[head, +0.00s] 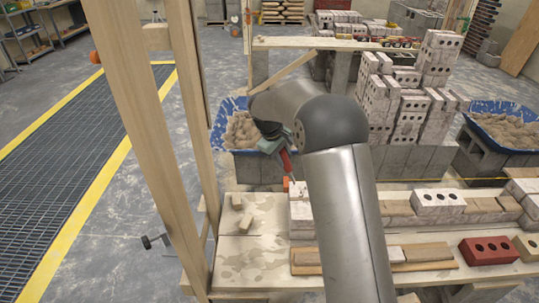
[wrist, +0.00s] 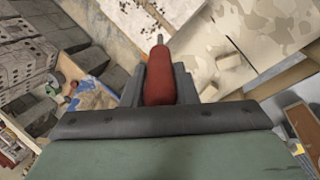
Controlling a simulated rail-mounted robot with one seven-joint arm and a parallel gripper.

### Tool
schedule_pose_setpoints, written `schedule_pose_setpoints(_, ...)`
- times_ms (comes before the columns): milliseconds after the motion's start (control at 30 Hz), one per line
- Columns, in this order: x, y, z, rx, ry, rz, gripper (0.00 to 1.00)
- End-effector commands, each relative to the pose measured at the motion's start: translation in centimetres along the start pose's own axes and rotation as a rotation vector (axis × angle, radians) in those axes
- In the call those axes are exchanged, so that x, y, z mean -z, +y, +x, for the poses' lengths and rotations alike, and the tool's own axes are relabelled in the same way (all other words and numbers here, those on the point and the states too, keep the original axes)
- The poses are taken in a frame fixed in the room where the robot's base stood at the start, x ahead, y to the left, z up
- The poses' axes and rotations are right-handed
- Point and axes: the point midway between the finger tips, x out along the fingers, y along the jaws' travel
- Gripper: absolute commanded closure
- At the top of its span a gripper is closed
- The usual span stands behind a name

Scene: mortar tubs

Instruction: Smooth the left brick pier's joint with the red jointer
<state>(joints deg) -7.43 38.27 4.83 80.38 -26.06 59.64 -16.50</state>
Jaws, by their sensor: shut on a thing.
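My gripper (head: 277,138) is above the work board, partly hidden behind my own arm. It is shut on the red jointer (head: 287,163), whose handle points down toward the left brick pier (head: 301,215). In the wrist view the red jointer (wrist: 159,78) sits between the two dark fingers of my gripper (wrist: 159,74), and its thin metal end sticks out beyond them. The pier is a short stack of pale bricks with a small orange piece by its top. I cannot tell whether the jointer's tip touches the pier. My arm hides the pier's right side.
Timber posts (head: 185,120) stand close at the left. Blue tubs of mortar (head: 222,128) are behind, one on each side of tall brick stacks (head: 405,105). A row of bricks (head: 438,203) and a red brick (head: 488,250) lie right. Small wood blocks (head: 237,201) lie left of the pier.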

Motion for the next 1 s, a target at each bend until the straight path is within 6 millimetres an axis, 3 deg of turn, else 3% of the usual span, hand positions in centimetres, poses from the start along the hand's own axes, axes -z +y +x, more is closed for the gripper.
schedule_pose_setpoints(267, 0.5, -0.3, 0.8, -0.008, 0.009, -0.01, 1.0)
schedule_pose_setpoints(733, 1.1, -2.2, 6.3, -0.007, 0.009, -0.009, 1.0)
schedule_pose_setpoints(1000, 1.1, -2.4, 7.0, -0.007, 0.009, -0.009, 1.0)
